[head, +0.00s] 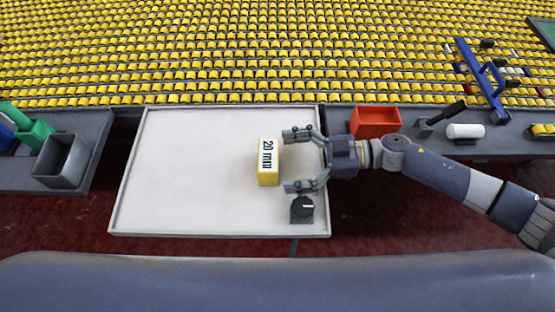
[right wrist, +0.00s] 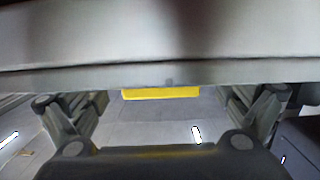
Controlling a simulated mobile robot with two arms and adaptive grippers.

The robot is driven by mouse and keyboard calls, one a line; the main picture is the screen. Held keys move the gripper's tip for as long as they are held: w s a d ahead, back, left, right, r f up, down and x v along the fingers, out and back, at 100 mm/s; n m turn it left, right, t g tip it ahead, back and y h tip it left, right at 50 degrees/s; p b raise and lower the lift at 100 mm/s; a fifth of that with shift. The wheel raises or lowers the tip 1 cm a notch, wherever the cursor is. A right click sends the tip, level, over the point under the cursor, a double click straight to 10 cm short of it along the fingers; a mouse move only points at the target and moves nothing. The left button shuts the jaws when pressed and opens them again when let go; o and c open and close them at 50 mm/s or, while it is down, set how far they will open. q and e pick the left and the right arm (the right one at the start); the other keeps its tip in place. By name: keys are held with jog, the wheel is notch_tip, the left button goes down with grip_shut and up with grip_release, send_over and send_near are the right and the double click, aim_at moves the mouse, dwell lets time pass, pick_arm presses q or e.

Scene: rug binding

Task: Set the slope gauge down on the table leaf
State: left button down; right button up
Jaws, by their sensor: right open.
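A yellow block (head: 268,175) with a white face marked "20 mm", which I take for the slope gauge, is at the right part of the white table leaf (head: 185,175). It appears to rest on the leaf. My right gripper (head: 292,160) is open just right of the block, fingers pointing left and apart from it. In the right wrist view, a yellow strip (right wrist: 160,93) of the block shows between the open fingers, beside the pale leaf surface (right wrist: 160,35). My left gripper is not in view.
A small grey fixture with a black knob (head: 302,208) is at the leaf's front right corner, close to my lower finger. A red bin (head: 375,122) and a white roll (head: 465,131) are on the right bench. A grey bin (head: 62,161) stands left. The leaf's left half is clear.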

jog(key=d+r+b, duration=0.1)
jog(key=d, duration=0.8)
jog(key=shift+d+r, duration=0.15)
jog(key=shift+r, duration=0.05)
